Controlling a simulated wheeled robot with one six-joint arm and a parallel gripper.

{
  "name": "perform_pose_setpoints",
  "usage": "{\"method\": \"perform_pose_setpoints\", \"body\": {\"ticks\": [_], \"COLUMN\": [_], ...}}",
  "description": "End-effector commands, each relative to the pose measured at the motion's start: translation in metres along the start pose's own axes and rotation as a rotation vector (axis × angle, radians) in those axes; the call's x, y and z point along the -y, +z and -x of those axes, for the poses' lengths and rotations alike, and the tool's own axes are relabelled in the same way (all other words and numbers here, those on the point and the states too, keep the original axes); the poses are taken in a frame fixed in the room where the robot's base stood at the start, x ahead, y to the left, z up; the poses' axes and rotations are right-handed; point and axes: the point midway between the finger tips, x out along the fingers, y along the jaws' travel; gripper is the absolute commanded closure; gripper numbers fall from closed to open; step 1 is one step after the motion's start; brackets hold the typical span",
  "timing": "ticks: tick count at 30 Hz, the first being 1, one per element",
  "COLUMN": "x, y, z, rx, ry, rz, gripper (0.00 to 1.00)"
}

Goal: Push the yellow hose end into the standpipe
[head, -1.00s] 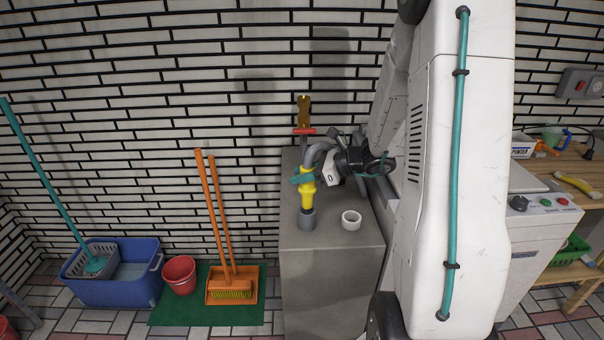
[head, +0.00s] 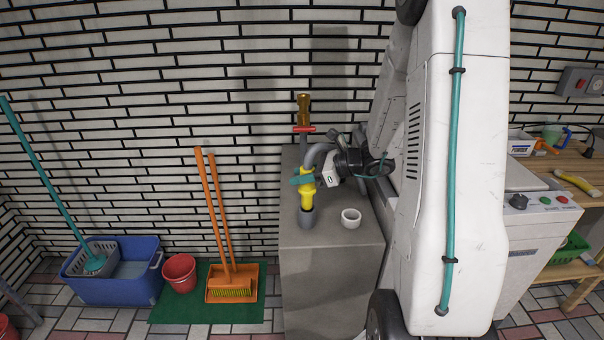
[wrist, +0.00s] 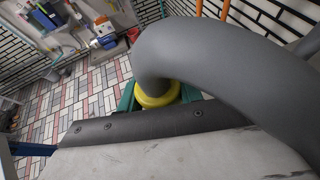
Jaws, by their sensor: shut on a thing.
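The yellow hose end (head: 307,190) points down from a bent grey hose (head: 314,152). Its lower tip is at the mouth of the short grey standpipe (head: 307,218) on the concrete block; I cannot tell how deep it sits. My gripper (head: 303,178), with teal fingers, is shut around the upper part of the yellow end. In the wrist view the grey hose (wrist: 225,62) arches across and hides most of the hold. The yellow collar (wrist: 158,94) shows there between the teal fingers (wrist: 127,97). The standpipe is hidden in that view.
A white cup (head: 351,217) stands on the concrete block (head: 330,265), right of the standpipe. A brass tap with a red handle (head: 304,129) rises behind. A white machine (head: 530,235) and wooden table are at the right.

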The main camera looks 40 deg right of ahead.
Motion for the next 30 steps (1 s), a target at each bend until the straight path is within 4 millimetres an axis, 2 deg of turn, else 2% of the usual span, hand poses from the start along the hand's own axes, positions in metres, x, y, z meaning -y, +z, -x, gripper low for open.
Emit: {"method": "perform_pose_setpoints", "body": {"ticks": [30], "x": [0.0], "y": [-0.019], "z": [-0.008], "rx": [0.0], "ry": [0.0], "rz": [0.0], "gripper": [1.0]}}
